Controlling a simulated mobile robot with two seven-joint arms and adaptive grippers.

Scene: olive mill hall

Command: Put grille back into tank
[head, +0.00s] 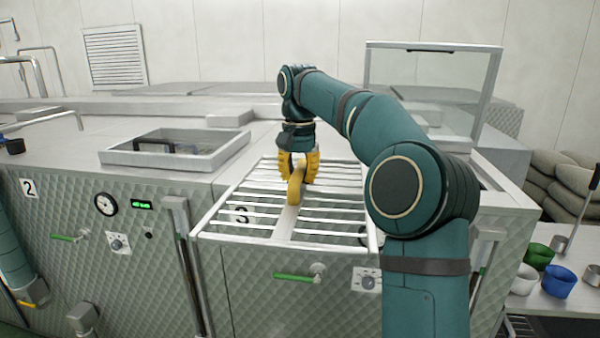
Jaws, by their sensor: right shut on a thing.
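The grille (275,234), a pale metal rack of parallel bars, lies roughly level over the front part of tank 3. Its near edge juts out past the tank's front, and the "3" label shows between its bars. My right gripper (297,185), with yellow fingers, points down and is shut on the grille's middle strip. The tank's opening (488,172) shows partly at the right, behind my right arm. My arm and the grille hide most of it. I cannot tell whether the grille touches the tank rim. My left gripper is not in view.
A clear lid (440,65) stands raised behind the tank. Tank 2 at the left has a framed hatch (175,155) with a dark handle. Green-handled valves (295,277) stick out in front. Cups (558,281) stand on a side table at right, near stacked sacks (565,175).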

